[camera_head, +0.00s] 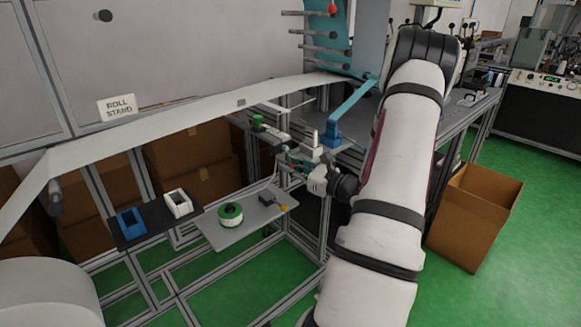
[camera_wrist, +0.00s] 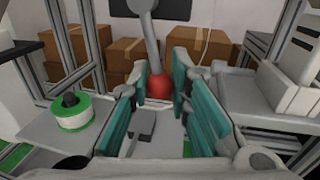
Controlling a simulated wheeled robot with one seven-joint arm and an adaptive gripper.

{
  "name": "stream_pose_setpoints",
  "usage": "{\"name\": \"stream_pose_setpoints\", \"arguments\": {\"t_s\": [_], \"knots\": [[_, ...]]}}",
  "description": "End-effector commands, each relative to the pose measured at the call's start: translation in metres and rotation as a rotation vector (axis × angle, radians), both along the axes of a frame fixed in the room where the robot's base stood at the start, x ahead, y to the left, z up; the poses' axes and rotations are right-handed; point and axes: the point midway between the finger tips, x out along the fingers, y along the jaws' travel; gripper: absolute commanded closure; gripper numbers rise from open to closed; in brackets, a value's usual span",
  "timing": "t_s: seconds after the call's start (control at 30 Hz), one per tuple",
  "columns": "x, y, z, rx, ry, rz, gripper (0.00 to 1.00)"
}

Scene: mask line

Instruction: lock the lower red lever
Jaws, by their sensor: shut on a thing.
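The red lever shows in the wrist view as a red ball knob (camera_wrist: 159,87) at the lower end of a grey rod (camera_wrist: 150,45). My gripper (camera_wrist: 161,90) has its teal finger pads on both sides of the knob and is shut on it. The knob cannot be made out there, and the lever's pivot is hidden.
A shelf (camera_head: 245,232) holds a green-and-white tape roll (camera_head: 230,214). A dark tray with a blue holder (camera_head: 130,222) and a white holder (camera_head: 178,203) is left. Cardboard boxes (camera_head: 196,152) stand behind the frame. An open carton (camera_head: 472,215) stands on the green floor.

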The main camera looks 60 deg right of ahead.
Motion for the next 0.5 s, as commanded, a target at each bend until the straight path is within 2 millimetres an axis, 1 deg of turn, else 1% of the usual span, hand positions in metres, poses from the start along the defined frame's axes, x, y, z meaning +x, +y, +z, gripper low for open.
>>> {"name": "stream_pose_setpoints", "arguments": {"t_s": [0.23, 0.33, 0.5], "knots": [[0.003, 0.013, -0.001, 0.206, -0.049, 0.000, 1.00], [0.004, 0.015, -0.001, 0.242, -0.058, 0.000, 1.00], [0.004, 0.015, -0.001, 0.243, -0.060, 0.000, 1.00]]}}
